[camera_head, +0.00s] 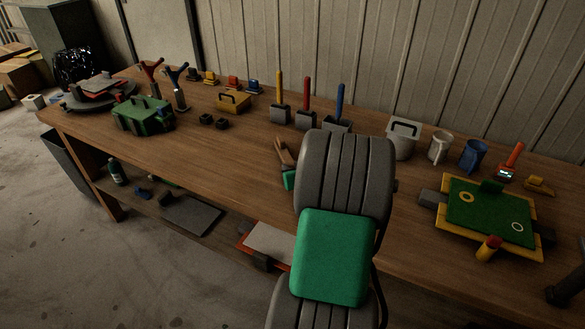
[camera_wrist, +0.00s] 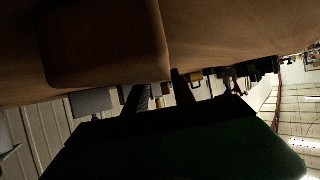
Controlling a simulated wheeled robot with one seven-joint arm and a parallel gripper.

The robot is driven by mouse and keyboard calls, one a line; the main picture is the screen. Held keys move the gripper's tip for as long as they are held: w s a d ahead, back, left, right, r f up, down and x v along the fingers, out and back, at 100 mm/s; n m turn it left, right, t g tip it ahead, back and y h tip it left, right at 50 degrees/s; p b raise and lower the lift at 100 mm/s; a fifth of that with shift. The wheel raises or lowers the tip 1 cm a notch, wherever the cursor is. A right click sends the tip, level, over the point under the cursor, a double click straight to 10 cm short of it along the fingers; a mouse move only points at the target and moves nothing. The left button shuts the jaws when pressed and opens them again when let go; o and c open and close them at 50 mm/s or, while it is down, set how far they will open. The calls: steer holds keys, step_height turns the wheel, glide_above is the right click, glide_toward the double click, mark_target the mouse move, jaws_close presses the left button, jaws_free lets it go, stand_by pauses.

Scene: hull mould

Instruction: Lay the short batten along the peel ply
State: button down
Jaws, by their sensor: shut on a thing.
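In the wrist view my gripper (camera_wrist: 160,88) shows as two dark fingers reaching up from its dark green body. They end at a brown wooden block (camera_wrist: 105,45), which looks like the short batten and is held close to the camera. In the head view my arm hides most of the gripper. A small brown wooden piece (camera_head: 283,152) shows left of the arm, above the tabletop; it may be the same batten. I cannot tell which thing is the peel ply; a pale sheet in a red-edged frame (camera_head: 268,240) lies low, below the bench front.
A green board with a yellow frame (camera_head: 490,215) lies at right. Behind stand colored-handled tools (camera_head: 306,100), a grey container (camera_head: 403,140) and mugs (camera_head: 440,148). A green case (camera_head: 143,113) is at left.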

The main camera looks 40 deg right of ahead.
steer(key=c, duration=1.5)
jaws_free()
steer(key=shift+f, duration=0.1)
steer(key=o, duration=0.4)
steer(key=shift+o, duration=0.2)
